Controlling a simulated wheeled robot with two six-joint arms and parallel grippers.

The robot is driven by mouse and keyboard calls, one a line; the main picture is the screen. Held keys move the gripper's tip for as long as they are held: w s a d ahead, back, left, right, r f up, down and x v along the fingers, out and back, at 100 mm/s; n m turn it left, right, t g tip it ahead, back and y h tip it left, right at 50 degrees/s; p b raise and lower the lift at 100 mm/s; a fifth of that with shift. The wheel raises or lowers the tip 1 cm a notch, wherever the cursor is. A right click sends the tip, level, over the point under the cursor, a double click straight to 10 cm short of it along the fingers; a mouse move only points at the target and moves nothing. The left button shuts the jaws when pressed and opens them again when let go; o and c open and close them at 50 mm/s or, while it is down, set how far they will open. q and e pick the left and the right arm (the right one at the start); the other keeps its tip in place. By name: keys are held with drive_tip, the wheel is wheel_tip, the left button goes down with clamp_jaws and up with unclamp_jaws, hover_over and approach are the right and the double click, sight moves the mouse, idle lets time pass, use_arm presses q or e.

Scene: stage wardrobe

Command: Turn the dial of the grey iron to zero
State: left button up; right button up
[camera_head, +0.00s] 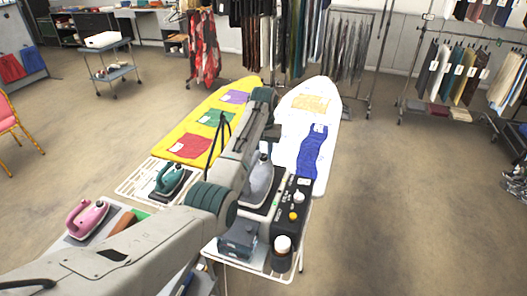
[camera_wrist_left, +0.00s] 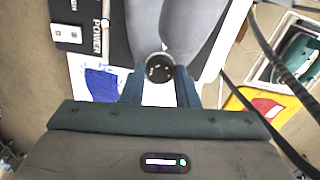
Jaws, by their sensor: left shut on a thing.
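The grey iron (camera_head: 260,184) stands on a dark rest at the near end of the white ironing board, partly behind my left arm. In the left wrist view its grey body (camera_wrist_left: 195,30) fills the top middle. Its dial (camera_wrist_left: 159,67) is a small black disc with pale marks, too small to read. My left gripper (camera_wrist_left: 159,82) has one finger on each side of the dial and is shut on it. In the head view the left gripper (camera_head: 265,148) reaches down over the iron, and its fingertips are hard to make out. My right gripper is in neither view.
A black control box (camera_head: 294,205) with knobs stands right of the iron. A green iron (camera_head: 169,179) and a pink iron (camera_head: 86,217) stand to the left. The yellow board (camera_head: 244,88) and white board (camera_head: 285,150) carry cloths. Open floor lies right.

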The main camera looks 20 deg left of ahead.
use_arm(q)
drive_tip(key=n, duration=0.4)
drive_tip(key=shift+n, duration=0.3)
drive_tip(key=n, duration=0.4)
drive_tip(key=shift+n, duration=0.3)
drive_tip(key=n, duration=0.4)
drive_tip(key=shift+n, duration=0.3)
drive_tip(key=n, duration=0.4)
drive_tip(key=shift+n, duration=0.4)
drive_tip(key=o, duration=1)
drive_tip(key=shift+c, duration=0.2)
